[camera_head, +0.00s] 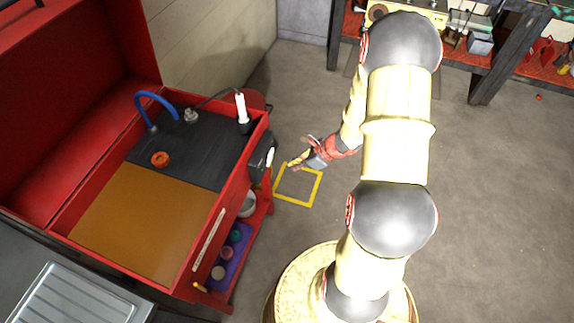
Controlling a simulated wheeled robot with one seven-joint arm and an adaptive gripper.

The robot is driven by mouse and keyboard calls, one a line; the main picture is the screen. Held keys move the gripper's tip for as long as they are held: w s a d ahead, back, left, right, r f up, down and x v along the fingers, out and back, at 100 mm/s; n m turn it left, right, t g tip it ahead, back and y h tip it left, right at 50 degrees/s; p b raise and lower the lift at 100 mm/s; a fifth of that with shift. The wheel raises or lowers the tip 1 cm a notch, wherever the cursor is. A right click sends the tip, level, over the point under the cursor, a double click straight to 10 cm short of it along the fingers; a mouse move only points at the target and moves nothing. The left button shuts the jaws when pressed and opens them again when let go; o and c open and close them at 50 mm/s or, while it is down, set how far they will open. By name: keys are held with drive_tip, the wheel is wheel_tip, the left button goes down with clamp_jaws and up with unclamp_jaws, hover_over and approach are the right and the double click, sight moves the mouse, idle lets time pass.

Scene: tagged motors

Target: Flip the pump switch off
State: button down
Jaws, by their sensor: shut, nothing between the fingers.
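A dark box (259,155) is fixed to the outer right side of the red workbench (255,135). A small pale lever (270,157) stands at its right edge; this looks like the pump switch, but it is too small for me to read its position. My gripper (292,165) is shut and empty. It is just to the right of the lever, pointing left toward it, with a small gap between them in the picture. Part of my wrist hides behind my own arm.
The bench top holds a blue hose (152,97), an orange-red ring-shaped part (160,159) and a white cylinder (241,107) with a cable. A lower shelf holds a purple tray (216,262). A yellow square (298,204) marks the floor. Open grey floor lies at right.

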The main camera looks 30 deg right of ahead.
drive_tip(key=s+d+r+p, duration=0.2)
drive_tip(key=s+d+r, duration=0.1)
drive_tip(key=s+r, duration=0.1)
drive_tip(key=shift+s+d+r, duration=0.25)
drive_tip(key=shift+d+r, duration=0.05)
drive_tip(key=shift+d, duration=0.1)
idle(0.4)
